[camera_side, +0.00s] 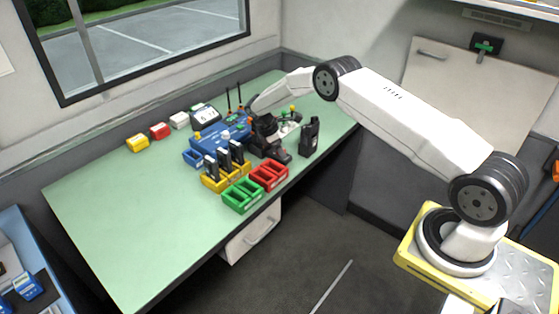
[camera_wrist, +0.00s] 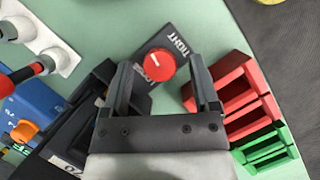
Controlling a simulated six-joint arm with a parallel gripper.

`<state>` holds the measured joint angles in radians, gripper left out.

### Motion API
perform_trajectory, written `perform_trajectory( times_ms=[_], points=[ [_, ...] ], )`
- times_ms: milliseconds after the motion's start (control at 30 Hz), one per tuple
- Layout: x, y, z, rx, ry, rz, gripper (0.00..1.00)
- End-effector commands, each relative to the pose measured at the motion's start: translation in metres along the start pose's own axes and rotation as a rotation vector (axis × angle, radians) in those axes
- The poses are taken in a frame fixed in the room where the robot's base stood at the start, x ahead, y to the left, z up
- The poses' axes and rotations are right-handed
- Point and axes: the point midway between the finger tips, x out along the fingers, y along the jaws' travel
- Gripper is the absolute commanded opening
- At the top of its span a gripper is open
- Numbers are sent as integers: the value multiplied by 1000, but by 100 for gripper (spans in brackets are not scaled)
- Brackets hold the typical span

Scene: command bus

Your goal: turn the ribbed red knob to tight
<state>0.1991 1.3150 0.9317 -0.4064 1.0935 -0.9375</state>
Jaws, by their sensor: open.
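The red knob (camera_wrist: 155,66) shows in the wrist view, round with a short white mark on top. It sits on a dark plate (camera_wrist: 172,49) lettered LOOSE on the left of the knob and TIGHT at the upper right. The white mark is small and appears to point to the upper left, away from TIGHT. My gripper (camera_wrist: 160,62) is open, with one finger on each side of the knob and a visible gap on both sides. In the side view my gripper (camera_side: 268,142) is over the bench and I cannot make out the knob there.
Red trays (camera_side: 269,176), green trays (camera_side: 242,195) and a yellow rack (camera_side: 226,178) with dark radios stand in front. A black handset (camera_side: 309,137) stands to the right. A blue case (camera_side: 220,137) is close behind on the left. The bench's left part (camera_side: 130,225) is clear.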

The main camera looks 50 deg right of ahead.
Motion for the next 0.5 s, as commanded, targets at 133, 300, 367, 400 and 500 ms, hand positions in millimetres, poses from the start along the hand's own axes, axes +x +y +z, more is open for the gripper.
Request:
perform_trajectory(
  times_ms=[133,300,367,400,500],
  points=[
    [-2,0,0,0,0,1,78],
    [-12,0,0,0,0,1,78],
    [-18,0,0,0,1,1,78],
    [-23,0,0,0,1,2,78],
    [-36,0,0,0,1,2,78]
  ],
)
